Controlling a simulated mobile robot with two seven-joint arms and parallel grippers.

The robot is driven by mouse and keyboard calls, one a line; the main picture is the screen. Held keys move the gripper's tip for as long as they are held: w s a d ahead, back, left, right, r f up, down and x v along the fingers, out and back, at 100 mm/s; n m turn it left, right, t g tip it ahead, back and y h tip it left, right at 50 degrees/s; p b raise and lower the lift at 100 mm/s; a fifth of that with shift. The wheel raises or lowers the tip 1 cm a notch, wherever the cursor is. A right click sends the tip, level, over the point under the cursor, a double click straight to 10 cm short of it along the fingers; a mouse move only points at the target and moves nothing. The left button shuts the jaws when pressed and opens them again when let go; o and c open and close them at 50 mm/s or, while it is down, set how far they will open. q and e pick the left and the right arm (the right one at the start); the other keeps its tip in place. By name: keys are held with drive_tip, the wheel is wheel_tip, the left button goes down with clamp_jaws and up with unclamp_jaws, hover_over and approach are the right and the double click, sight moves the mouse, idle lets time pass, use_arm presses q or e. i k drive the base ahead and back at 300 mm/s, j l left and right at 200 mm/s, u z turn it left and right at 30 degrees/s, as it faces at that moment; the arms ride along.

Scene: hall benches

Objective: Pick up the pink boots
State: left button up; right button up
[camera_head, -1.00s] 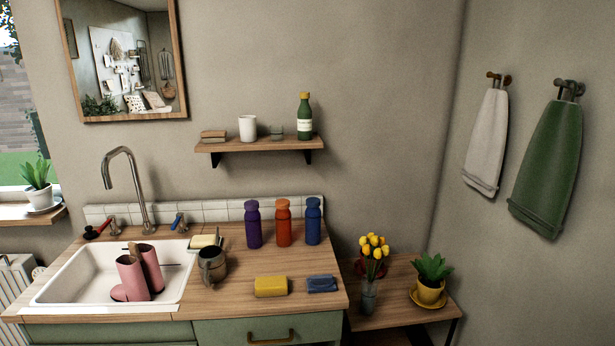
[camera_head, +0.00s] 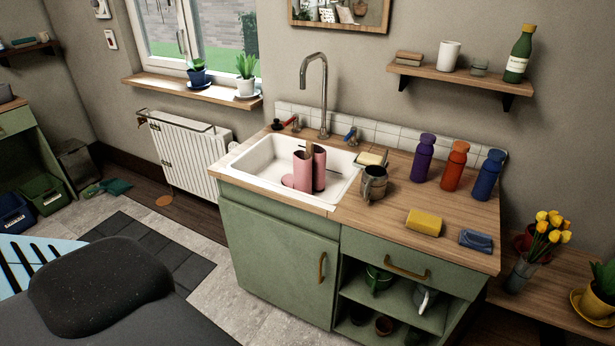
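The pink boots (camera_head: 303,172) stand upright, close together, in the white sink (camera_head: 258,172) set into the wooden counter. Their toes point to the left. A brown thing, perhaps a handle, shows at the top of the boots. Neither of my grippers is in view.
The faucet (camera_head: 324,95) rises behind the sink. Green cabinets (camera_head: 278,255) are below. A radiator (camera_head: 188,155) stands left.

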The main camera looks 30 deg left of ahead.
sight(309, 175)
drive_tip(key=i+u, duration=0.4)
drive_tip(key=i+l+u, duration=0.25)
drive_tip(key=i+u, duration=0.15)
drive_tip(key=i, duration=0.1)
